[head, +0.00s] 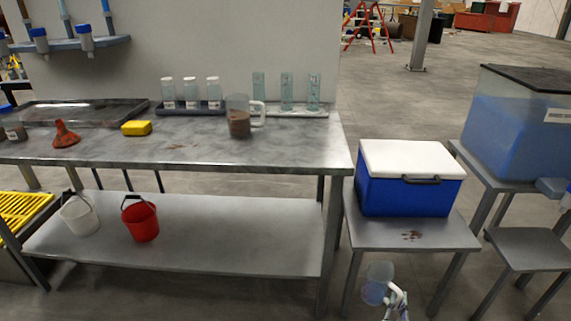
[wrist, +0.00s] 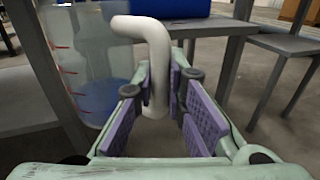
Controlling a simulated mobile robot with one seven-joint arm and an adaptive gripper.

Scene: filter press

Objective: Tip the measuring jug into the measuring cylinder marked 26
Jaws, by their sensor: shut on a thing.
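My gripper (head: 396,298) is low in front of the small table with the cooler. In the wrist view my gripper (wrist: 160,95) is shut on the white handle of a clear measuring jug (wrist: 85,55). The jug has red marks and blue liquid low inside, and looks about upright. In the head view this jug (head: 377,284) is small, left of my gripper. Three clear measuring cylinders (head: 286,92) stand in a row on a pale tray (head: 290,112) at the back right of the bench, far from my gripper. Their numbers are too small to read.
A second jug (head: 238,122) with brown contents stands on the bench in front of the cylinder tray's left end. White-capped bottles (head: 191,92) stand left of it. A blue cooler (head: 408,178) is on the small table. The bench's front right top is clear.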

